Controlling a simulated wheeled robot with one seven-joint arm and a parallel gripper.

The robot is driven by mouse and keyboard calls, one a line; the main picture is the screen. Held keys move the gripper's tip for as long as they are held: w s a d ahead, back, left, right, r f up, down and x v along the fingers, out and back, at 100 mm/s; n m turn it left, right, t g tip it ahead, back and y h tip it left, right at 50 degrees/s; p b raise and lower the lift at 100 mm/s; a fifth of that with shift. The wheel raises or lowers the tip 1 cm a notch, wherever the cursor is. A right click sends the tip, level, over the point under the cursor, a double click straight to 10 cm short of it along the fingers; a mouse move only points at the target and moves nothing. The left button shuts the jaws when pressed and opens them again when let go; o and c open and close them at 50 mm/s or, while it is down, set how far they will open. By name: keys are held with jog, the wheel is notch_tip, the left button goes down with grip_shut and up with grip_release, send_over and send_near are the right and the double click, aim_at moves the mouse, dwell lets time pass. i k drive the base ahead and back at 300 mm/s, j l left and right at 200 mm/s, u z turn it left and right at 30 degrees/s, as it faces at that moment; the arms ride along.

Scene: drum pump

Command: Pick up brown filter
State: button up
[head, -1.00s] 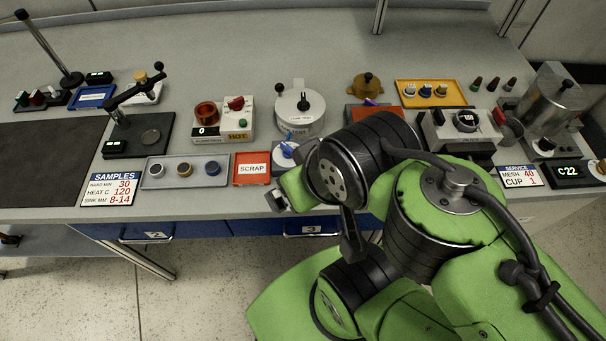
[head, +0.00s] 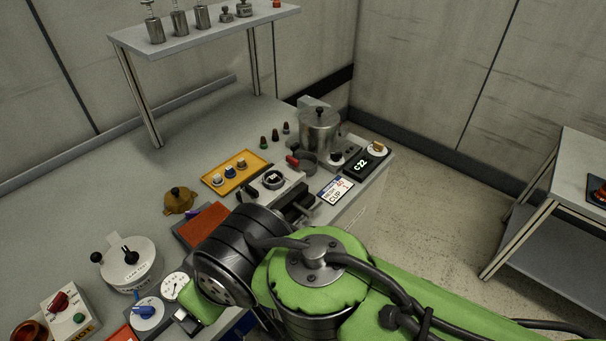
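The middle one is blue (head: 230,172). The one at the tray's far right end looks tan or brownish (head: 242,164), but it is too small to be sure of its colour. My gripper (head: 186,322) shows only in part at the lower left, beyond the green wrist. It is well to the left of and nearer than the tray, apart from the filters. Whether its fingers are open or shut cannot be made out.
A grey device with a round dial (head: 273,179) is right of the tray. A steel drum (head: 318,130) stands farther right. A raised shelf (head: 205,32) is behind.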

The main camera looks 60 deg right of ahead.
aim_at(274, 179)
jog(key=z, duration=0.45)
jog(key=l+z, duration=0.15)
jog(key=z, duration=0.3)
jog(key=l+z, duration=0.15)
jog(key=z, duration=0.3)
jog(key=l+u, duration=0.2)
jog(key=u, duration=0.25)
jog(key=l+u, duration=0.2)
jog(key=u, duration=0.25)
jog(key=l+u, duration=0.2)
jog(key=u, duration=0.2)
jog(key=l+u, duration=0.2)
jog(key=u, duration=0.25)
jog(key=k+l+u, duration=0.1)
jog(key=u, duration=0.35)
jog(key=k+l+u, duration=0.15)
jog(key=u, duration=0.3)
